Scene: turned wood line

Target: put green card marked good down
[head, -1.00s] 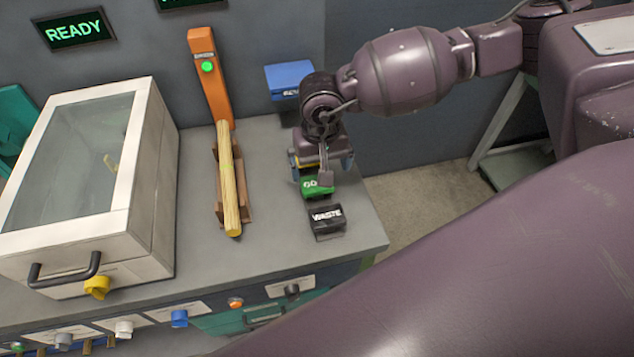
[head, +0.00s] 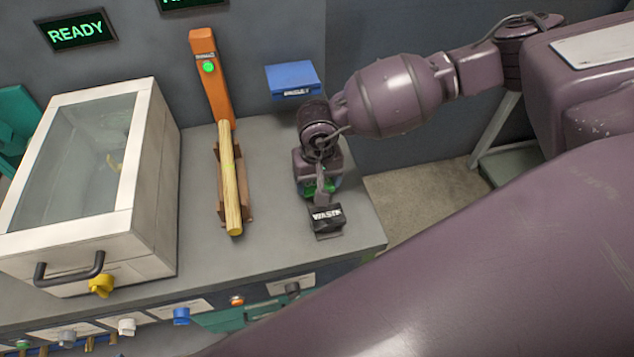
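The green card (head: 308,190) is at the right end of the grey bench, just behind the black card marked WASTE (head: 327,216). My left gripper is out of view.
A wooden cradle (head: 219,205) holds a pale turned rod (head: 232,185) left of the cards. An orange post (head: 209,80) and a blue box (head: 292,79) stand behind. A glass-lidded white case (head: 150,195) fills the bench's left. Bare bench (head: 275,235) lies between cradle and cards.

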